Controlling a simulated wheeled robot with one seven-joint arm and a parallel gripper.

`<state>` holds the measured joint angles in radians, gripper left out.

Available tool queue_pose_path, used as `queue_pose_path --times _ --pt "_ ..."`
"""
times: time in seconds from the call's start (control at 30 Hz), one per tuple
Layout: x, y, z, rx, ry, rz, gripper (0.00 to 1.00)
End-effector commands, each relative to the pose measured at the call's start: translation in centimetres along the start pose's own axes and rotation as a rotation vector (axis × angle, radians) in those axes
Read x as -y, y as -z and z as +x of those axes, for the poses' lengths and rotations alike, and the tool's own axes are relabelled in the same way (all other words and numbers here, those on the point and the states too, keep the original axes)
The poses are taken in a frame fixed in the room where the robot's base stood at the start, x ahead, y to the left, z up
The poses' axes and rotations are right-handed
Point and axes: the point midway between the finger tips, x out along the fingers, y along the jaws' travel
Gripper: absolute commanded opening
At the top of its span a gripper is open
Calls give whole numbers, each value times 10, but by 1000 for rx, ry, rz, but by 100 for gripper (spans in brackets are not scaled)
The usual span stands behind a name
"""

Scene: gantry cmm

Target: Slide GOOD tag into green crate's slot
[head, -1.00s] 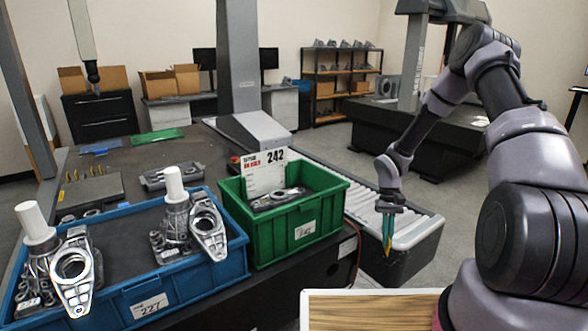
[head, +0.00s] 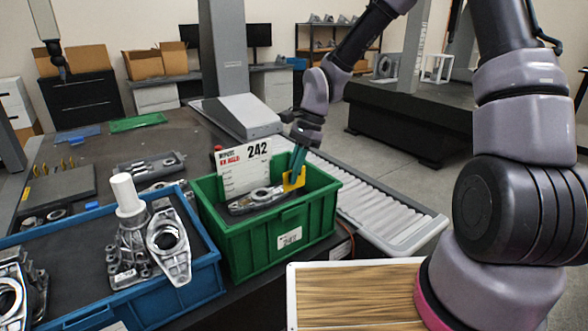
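The green crate (head: 262,240) stands right of the blue crate on the dark bench. A white card (head: 245,168) marked 242, with red lettering, stands upright at its back. A grey metal part (head: 256,198) lies inside. My gripper (head: 296,168) points down at the crate's back right corner. Its teal fingers are close together on a small yellow piece (head: 294,182), apparently the tag; no lettering on it is readable. The piece is at about rim height in the picture. I cannot tell whether it touches the crate, and the slot cannot be made out.
The blue crate (head: 205,282) at left holds metal castings and a white cylinder (head: 126,194). A roller conveyor (head: 385,212) runs right of the green crate. A grey machine column (head: 224,60) rises behind. A wood-topped panel (head: 350,297) is in front.

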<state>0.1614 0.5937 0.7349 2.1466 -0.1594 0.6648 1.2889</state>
Motion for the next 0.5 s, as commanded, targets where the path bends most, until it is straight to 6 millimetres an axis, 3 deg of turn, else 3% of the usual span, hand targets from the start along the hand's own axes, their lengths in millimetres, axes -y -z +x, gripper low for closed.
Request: queue_pose_path --times 0.27,0.5 --pt "0 7 18 1 -2 -2 0" --pt "0 7 16 0 -1 -3 0"
